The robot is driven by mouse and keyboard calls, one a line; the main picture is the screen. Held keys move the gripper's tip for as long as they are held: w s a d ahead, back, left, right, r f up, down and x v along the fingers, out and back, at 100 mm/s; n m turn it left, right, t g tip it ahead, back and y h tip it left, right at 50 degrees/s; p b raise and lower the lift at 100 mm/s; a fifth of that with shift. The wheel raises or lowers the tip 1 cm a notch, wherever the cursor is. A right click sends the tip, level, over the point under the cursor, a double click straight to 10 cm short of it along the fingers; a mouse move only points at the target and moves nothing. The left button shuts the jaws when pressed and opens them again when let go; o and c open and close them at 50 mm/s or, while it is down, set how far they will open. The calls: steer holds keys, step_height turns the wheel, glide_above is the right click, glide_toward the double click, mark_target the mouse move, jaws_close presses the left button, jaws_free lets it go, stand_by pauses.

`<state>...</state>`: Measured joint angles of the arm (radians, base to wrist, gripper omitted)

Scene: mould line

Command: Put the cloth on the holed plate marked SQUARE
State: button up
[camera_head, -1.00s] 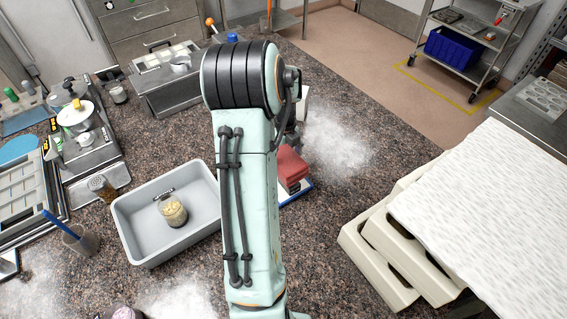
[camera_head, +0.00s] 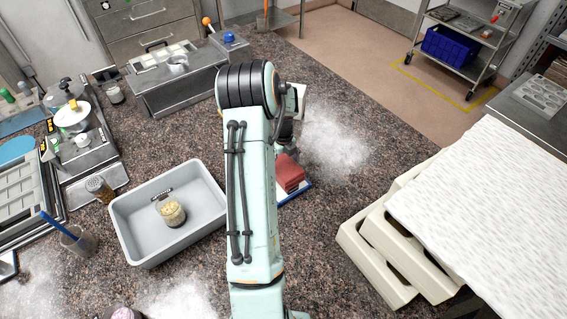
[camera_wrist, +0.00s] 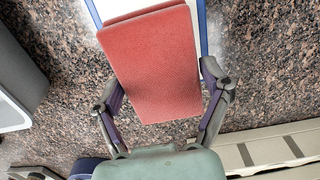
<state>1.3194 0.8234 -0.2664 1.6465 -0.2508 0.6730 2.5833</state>
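The folded red cloth (camera_head: 288,173) lies on a white, blue-edged tray (camera_head: 296,194) on the speckled counter, partly hidden by my arm in the head view. In the wrist view the cloth (camera_wrist: 155,70) fills the middle, between the fingers of my gripper (camera_wrist: 162,85). The fingers are spread wide, one on each side of the cloth. Whether they touch it cannot be told. My gripper is hidden behind my arm in the head view. No SQUARE marking can be read, so I cannot tell which plate bears it.
A grey tub (camera_head: 127,240) with a jar (camera_head: 172,212) stands left of my arm. Metal stations (camera_head: 180,85) stand at the back and left. Cream trays (camera_head: 375,255) and a white-covered surface (camera_head: 490,190) are at the right. White powder (camera_head: 333,145) lies on the counter beyond the cloth.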

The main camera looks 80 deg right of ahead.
mark_target(284, 164)
steer(key=shift+o, duration=0.3)
step_height(284, 164, up, 12)
steer(key=w+a+r+n, duration=0.4)
steer(key=w+a+n, duration=0.4)
steer(key=a+n, duration=0.15)
steer(key=w+a+r+n, duration=0.3)
steer(key=w+a+n, duration=0.6)
steer(key=a, duration=0.1)
steer(key=a+r+n, duration=0.2)
steer(key=a+n, duration=1)
steer(key=a, duration=0.1)
steer(key=s+a+f+n, duration=0.2)
steer(key=s+a+n, duration=0.6)
steer(key=a+n, duration=0.3)
steer(key=n, duration=0.4)
steer(key=shift+s+a+n+y, duration=0.2)
steer(key=shift+n+y, duration=0.15)
steer(key=shift+y, duration=0.05)
